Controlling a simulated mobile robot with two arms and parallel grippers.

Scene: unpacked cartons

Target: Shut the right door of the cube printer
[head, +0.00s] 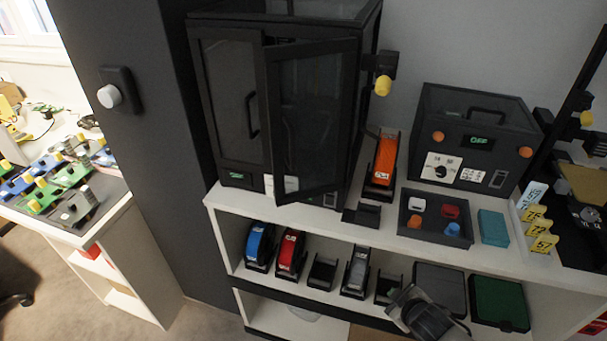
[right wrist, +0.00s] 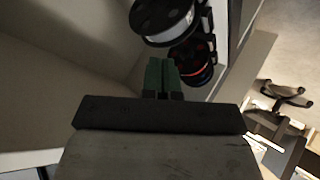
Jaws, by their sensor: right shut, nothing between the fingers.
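The cube printer (head: 228,40) is a black cabinet with two dark glazed doors, standing on the white shelf in the head view. Its left door (head: 230,95) looks shut, with a black bar handle. Its right door (head: 312,130) stands partly open, its free left edge swung out toward me and overlapping the left door's edge. My right gripper (right wrist: 160,78) shows green fingers together in the right wrist view, with nothing between them. In the head view, what looks like my right wrist is at the bottom, below and right of the printer, apart from the door. My left gripper is out of view.
On the white shelf (head: 390,225), an orange tape dispenser (head: 384,160), a tray (head: 408,205) of small items and a black box reading OFF (head: 475,140) stand right of the printer. A spool (right wrist: 165,20) is close ahead in the right wrist view.

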